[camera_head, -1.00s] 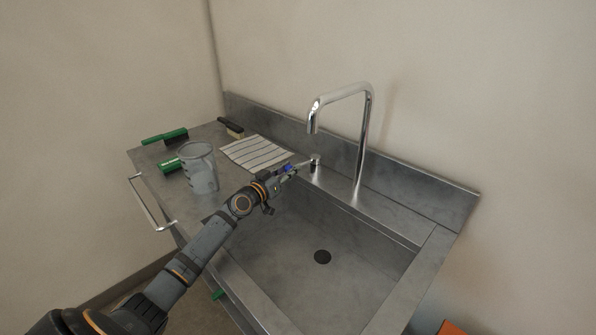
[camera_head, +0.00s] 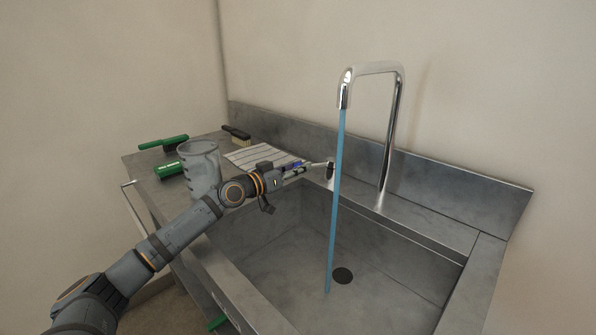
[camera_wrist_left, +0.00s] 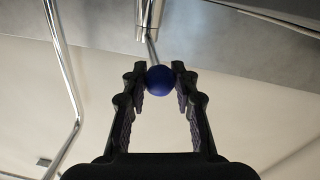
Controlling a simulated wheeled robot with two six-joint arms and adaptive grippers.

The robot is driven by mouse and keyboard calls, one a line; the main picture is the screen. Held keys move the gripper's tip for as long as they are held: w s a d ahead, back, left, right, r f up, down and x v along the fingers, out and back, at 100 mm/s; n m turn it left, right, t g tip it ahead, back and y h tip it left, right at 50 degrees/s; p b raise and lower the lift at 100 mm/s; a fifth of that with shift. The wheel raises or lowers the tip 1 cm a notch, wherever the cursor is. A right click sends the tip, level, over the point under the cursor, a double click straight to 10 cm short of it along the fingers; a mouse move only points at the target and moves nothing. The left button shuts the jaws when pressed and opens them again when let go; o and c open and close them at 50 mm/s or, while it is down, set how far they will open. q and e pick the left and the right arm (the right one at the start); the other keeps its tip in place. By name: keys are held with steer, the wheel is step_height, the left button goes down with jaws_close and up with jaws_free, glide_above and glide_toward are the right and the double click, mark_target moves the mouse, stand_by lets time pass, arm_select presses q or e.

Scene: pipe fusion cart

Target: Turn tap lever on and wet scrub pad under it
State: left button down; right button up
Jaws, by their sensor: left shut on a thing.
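My left gripper (camera_head: 297,169) is shut on the blue ball end of the tap lever (camera_head: 320,165). The wrist view shows the blue ball (camera_wrist_left: 160,80) between the two fingertips, with the thin lever rod running to a metal post. The tall chrome tap (camera_head: 393,130) stands behind the sink, and a blue stream of water (camera_head: 336,205) falls from its spout into the sink (camera_head: 385,270). My right gripper is out of view.
A translucent grey jug (camera_head: 203,172) stands on the counter left of the sink. A striped cloth (camera_head: 248,156), a green-handled brush (camera_head: 165,143) and a dark brush (camera_head: 236,134) lie behind it. A green piece (camera_head: 217,323) shows below the sink's front edge.

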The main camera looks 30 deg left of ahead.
arm_select(q)
steer(key=c, duration=1)
jaws_free()
step_height(320, 180, up, 10)
steer(key=shift+r, duration=0.1)
